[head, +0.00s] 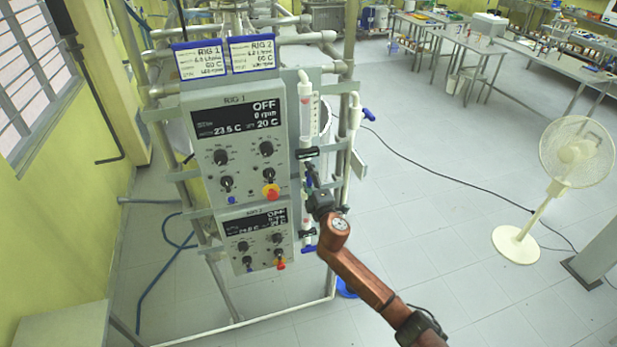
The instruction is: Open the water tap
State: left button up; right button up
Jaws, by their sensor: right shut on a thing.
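The rig panel labelled RIG 1 (237,140) faces me, with its display reading OFF, 0 rpm, 23.5 C and 20 C. A clear upright flow tube (305,105) runs down its right side to a black fitting (307,153). My right gripper (312,176) is just below that fitting, shut on a small part that its fingers hide. From its place this looks like the water tap's handle, but its turn angle cannot be seen. A similar blue handle (309,249) shows lower, beside the RIG 2 panel (254,240). My left gripper is out of view.
Another blue handle (369,114) sticks out right of the pipes. Metal frame tubes surround the panels. A white fan (516,244) stands at right, and a dark cable crosses the floor. The floor between rig and fan is mostly clear.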

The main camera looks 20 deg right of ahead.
dwell(0.3)
jog(key=o, duration=0.9)
jog(key=shift+s, duration=0.1)
jog(key=s, duration=1.1)
jog(key=shift+s+d, duration=0.1)
jog(key=shift+s, duration=0.3)
jog(key=shift+f, duration=0.1)
